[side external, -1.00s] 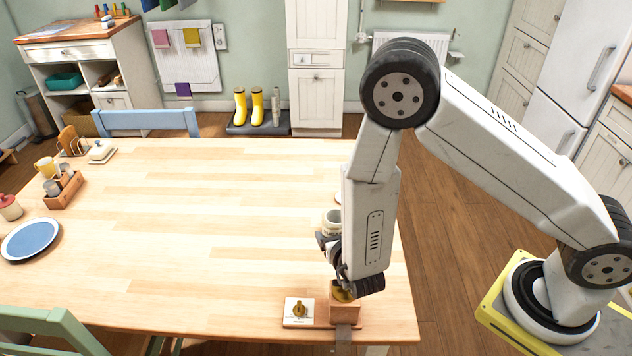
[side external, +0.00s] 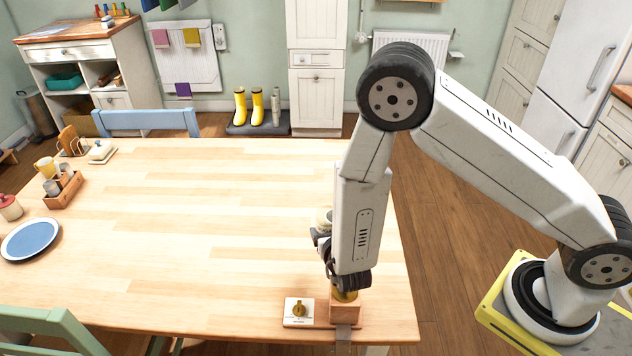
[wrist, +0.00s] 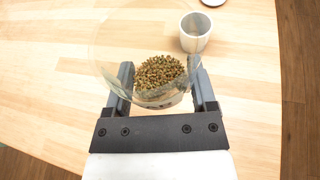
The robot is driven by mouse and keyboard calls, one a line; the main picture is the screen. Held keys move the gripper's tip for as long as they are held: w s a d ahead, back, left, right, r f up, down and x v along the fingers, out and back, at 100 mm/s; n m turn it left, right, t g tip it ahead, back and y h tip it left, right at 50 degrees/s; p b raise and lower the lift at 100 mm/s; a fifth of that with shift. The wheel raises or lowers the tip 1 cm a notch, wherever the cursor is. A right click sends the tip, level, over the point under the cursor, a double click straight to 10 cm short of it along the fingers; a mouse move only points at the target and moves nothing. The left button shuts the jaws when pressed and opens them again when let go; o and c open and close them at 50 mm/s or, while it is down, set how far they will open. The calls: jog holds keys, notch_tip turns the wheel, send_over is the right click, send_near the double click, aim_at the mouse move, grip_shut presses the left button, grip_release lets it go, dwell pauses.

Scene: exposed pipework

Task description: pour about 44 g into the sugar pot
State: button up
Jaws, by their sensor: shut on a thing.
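My gripper (wrist: 163,88) is shut on a clear glass container (wrist: 110,48) holding a small heap of greenish-brown granules (wrist: 160,72). The granules lie inside the glass, towards the gripper side. An open white pot (wrist: 195,34), which I take to be the sugar pot, stands on the table just beyond the glass, to its upper right in the wrist view. I cannot tell what is inside it. In the side view my gripper (side external: 325,248) is low over the table's right part, and my arm hides most of the pot and the glass.
A white lid or saucer (wrist: 212,2) lies beyond the pot. A blue plate (side external: 31,240) is far left. The table's middle is clear.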

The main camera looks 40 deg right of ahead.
jog(key=w+d+f+m+g+h, duration=0.1)
jog(key=w+f, duration=0.1)
jog(key=w, duration=0.2)
jog(key=w+d+f+m+g+h, duration=0.1)
jog(key=w+f+m+h, duration=0.1)
jog(key=w, duration=0.2)
jog(key=w+d+f+m+g+h, duration=0.1)
jog(key=w+d+f+m+g, duration=0.1)
jog(key=w, duration=0.3)
jog(key=shift+f+h, duration=0.3)
jog(key=shift+w+d+f+m+g+h, duration=0.15)
jog(key=shift+w+d+f+m+g, duration=0.3)
jog(key=shift+w+f+m+g, duration=0.15)
jog(key=shift+w+d+f+m+g+h, duration=0.15)
jog(key=shift+w+d+f+m+g, duration=0.3)
jog(key=shift+w, duration=0.2)
jog(key=shift+w+d+f+m+g+h, duration=0.4)
jog(key=shift+w+d+f+m+g, duration=0.25)
jog(key=shift+w+d+f, duration=0.3)
jog(key=shift+s, duration=0.15)
